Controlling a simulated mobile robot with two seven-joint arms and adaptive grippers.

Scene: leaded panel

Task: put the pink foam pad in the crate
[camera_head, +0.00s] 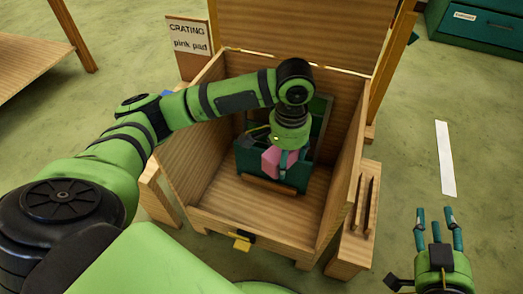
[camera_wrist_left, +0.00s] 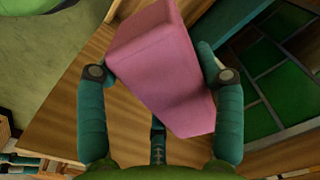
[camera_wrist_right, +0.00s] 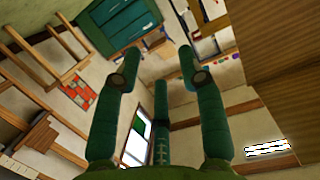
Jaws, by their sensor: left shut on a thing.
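The pink foam pad (camera_head: 270,160) is a small block held inside the open wooden crate (camera_head: 215,200). My left gripper (camera_head: 281,163) reaches down into the crate and is shut on the pad. In the left wrist view the pad (camera_wrist_left: 160,65) sits tilted between the two fingers (camera_wrist_left: 158,80). The gap between the pad and the crate floor cannot be judged. My right gripper (camera_head: 437,222) is open and empty, outside the crate at the lower right. Its fingers stand apart in the right wrist view (camera_wrist_right: 160,75).
A dark green leaded panel (camera_wrist_left: 270,75) stands inside the crate beside the pad. The raised lid (camera_head: 300,30) is at the back. A sign (camera_head: 189,37) reading "CRATING pink pad" stands at the back left. A wooden ledge (camera_head: 355,225) with slots is right of the crate.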

